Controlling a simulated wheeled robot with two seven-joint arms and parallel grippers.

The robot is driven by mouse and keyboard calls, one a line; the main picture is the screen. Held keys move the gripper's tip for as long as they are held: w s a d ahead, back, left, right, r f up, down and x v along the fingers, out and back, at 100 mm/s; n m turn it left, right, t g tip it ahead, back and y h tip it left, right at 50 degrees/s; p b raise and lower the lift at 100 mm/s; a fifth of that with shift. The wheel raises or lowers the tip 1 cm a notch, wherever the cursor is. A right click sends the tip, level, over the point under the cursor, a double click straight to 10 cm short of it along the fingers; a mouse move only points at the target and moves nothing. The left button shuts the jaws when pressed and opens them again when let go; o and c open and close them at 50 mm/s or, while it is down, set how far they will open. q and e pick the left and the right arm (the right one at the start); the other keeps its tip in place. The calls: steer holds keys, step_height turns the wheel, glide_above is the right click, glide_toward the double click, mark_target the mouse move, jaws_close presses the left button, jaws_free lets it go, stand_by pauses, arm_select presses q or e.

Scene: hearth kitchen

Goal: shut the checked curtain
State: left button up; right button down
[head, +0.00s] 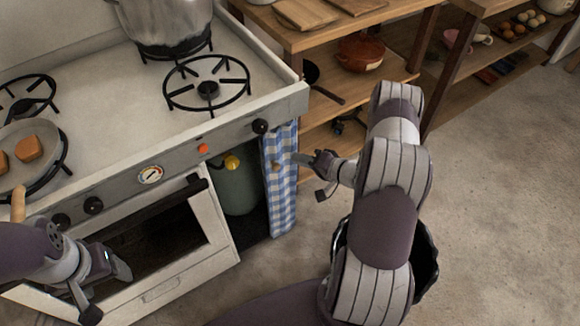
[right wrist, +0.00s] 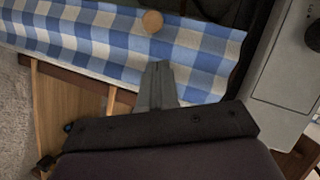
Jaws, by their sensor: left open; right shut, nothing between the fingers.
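The blue-and-white checked curtain (head: 284,185) hangs bunched at the right end of the stove, leaving the compartment to its left uncovered. A round wooden knob (head: 276,166) sits on the curtain. In the right wrist view the curtain (right wrist: 95,45) runs across the top, with the knob (right wrist: 152,21) near the upper edge. My right gripper (head: 299,158) is shut and empty, its tips just right of the knob; in the right wrist view the tips (right wrist: 158,66) lie over the cloth, apart from the knob. My left gripper (head: 108,288) is open and empty in front of the oven door.
A green gas cylinder (head: 238,186) with a yellow valve stands in the open compartment. The oven door (head: 165,288) is to its left. A pan (head: 38,152) and pot (head: 165,22) are on the stove. Wooden shelves (head: 335,92) stand right. Floor at right (head: 500,200) is clear.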

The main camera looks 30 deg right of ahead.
arm_select(q)
steer(key=shift+f, duration=0.2)
arm_select(e)
steer(key=a, duration=0.1)
steer(key=a+f, duration=0.1)
steer(key=a, duration=0.1)
steer(key=shift+w+a+f, duration=0.15)
steer(key=shift+w+f, duration=0.15)
steer(key=shift+w, duration=0.05)
